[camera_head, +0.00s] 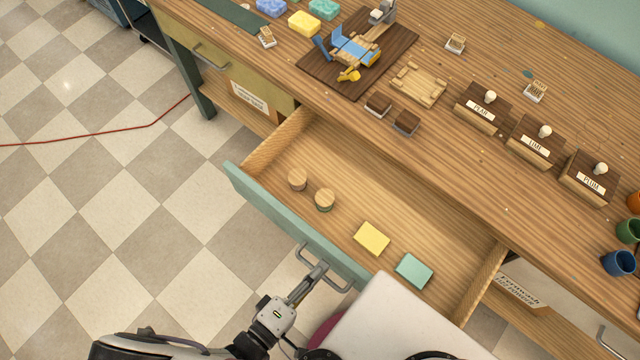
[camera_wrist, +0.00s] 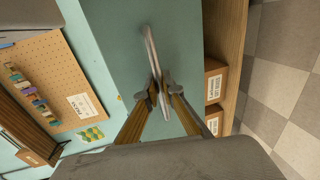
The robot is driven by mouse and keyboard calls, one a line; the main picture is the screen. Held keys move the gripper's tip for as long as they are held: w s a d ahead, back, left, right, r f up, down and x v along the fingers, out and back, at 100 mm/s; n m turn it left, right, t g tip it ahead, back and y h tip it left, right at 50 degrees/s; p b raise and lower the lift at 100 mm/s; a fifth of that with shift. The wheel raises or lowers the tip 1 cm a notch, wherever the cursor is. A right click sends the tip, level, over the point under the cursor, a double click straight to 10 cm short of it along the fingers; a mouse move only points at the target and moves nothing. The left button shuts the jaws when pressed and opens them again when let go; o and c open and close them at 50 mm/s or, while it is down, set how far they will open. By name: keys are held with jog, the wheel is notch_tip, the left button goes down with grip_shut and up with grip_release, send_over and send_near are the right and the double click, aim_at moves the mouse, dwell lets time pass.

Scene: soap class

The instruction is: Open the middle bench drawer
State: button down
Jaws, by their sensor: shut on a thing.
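The middle bench drawer stands pulled well out from the bench, with its teal front (camera_head: 262,209) toward me and its inside open to view. Its grey bar handle (camera_head: 338,284) is on the front. My gripper (camera_head: 309,283) is shut on this handle. In the wrist view the two fingertips (camera_wrist: 158,92) close on the handle bar (camera_wrist: 152,52) in front of the teal drawer face (camera_wrist: 185,55).
The wooden bench top (camera_head: 330,135) holds a dark board (camera_head: 340,75) with a blue tool, a wooden frame (camera_head: 419,85), labelled boxes (camera_head: 535,147) and cups (camera_head: 619,263). Another drawer (camera_head: 205,60) at left is closed. The checkered floor (camera_head: 130,190) at left is clear except for a red cable (camera_head: 110,142).

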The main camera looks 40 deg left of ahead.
jog(key=c, duration=2.2)
grip_release()
jog(key=shift+v, duration=5.95)
